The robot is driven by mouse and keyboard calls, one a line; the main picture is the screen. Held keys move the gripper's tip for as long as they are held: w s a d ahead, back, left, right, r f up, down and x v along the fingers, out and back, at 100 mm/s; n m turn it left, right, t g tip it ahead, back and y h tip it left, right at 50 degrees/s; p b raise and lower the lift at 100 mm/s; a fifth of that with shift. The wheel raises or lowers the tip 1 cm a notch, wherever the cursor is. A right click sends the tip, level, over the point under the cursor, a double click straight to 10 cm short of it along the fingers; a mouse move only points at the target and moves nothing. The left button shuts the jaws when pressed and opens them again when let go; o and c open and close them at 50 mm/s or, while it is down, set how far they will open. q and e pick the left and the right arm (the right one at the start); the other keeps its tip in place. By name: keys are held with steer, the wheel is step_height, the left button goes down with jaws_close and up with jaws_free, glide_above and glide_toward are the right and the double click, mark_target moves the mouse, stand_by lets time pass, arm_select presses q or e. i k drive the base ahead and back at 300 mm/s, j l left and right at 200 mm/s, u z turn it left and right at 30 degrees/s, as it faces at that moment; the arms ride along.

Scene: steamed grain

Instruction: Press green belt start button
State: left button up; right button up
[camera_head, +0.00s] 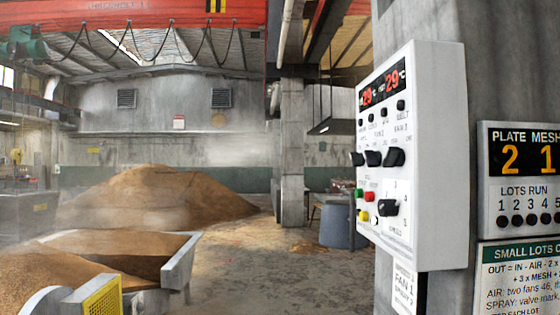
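A white control box (432,150) is mounted on the grey pillar at the right and is seen at an angle. A small green button (359,193) sits near the lower left of its face. A red button (369,195) is just to its right, with a yellow button (365,216) below. Black knobs (373,158) stand in a row above the buttons, and a larger black knob (388,207) is to the right of them. The small labels are too fine to read surely. Neither of my grippers shows in this view.
A plate-mesh sign (518,163) and a green-headed notice (518,255) hang right of the box. A metal cart of grain (178,268) stands at lower left, a large grain heap (150,195) behind. Open floor (260,265) and a blue-grey barrel (340,226) lie left of the pillar.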

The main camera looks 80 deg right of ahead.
mark_target(359, 192)
steer(key=z, duration=3.2)
